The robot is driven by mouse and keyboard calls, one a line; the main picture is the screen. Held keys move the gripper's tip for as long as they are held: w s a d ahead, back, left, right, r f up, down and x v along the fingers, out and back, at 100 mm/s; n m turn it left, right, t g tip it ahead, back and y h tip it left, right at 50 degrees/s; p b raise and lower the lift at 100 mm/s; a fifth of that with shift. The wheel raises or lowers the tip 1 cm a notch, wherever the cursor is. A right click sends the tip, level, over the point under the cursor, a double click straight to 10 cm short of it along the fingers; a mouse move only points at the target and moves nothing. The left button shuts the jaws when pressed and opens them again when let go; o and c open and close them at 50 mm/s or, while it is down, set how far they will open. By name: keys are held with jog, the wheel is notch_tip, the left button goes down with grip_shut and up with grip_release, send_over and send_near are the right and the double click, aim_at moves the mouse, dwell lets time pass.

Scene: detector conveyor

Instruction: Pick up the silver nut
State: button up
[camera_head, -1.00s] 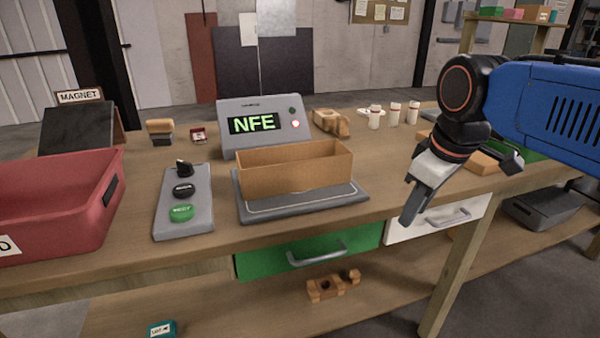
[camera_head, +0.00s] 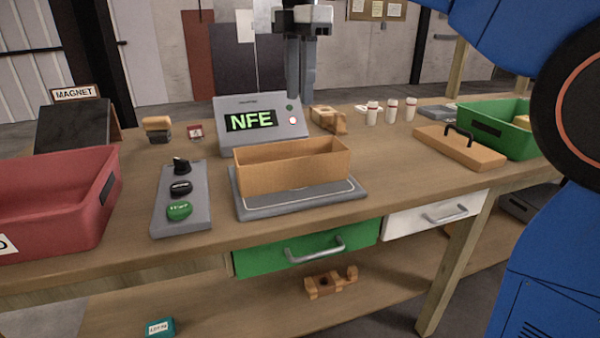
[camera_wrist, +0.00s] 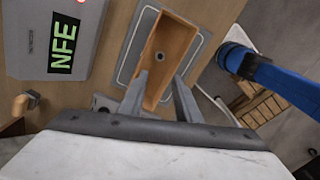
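The silver nut (camera_wrist: 161,57) is a small grey ring with a dark hole, lying on the floor inside the open wooden box. The wooden box (camera_head: 295,175) stands on the grey plate in front of the detector; it also shows in the wrist view (camera_wrist: 180,50). In the head view the box's front wall hides the nut. My gripper (camera_head: 300,98) hangs above and behind the box, pointing down. In the wrist view my gripper (camera_wrist: 160,76) has its two fingers apart with nothing between them, and the nut appears just beyond the fingertips.
The detector (camera_head: 262,128) reads NFE behind the box. A button panel (camera_head: 183,220) and a red bin (camera_head: 75,205) are on the left. White bottles (camera_head: 373,113), a handled wooden lid (camera_head: 460,148) and a green bin (camera_head: 507,128) are on the right. The bench front right of the box is clear.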

jog(key=f, duration=1.2)
jog(key=shift+a, duration=0.2)
jog(key=shift+d+f, duration=0.2)
jog(key=shift+f, duration=2.45)
grip_shut()
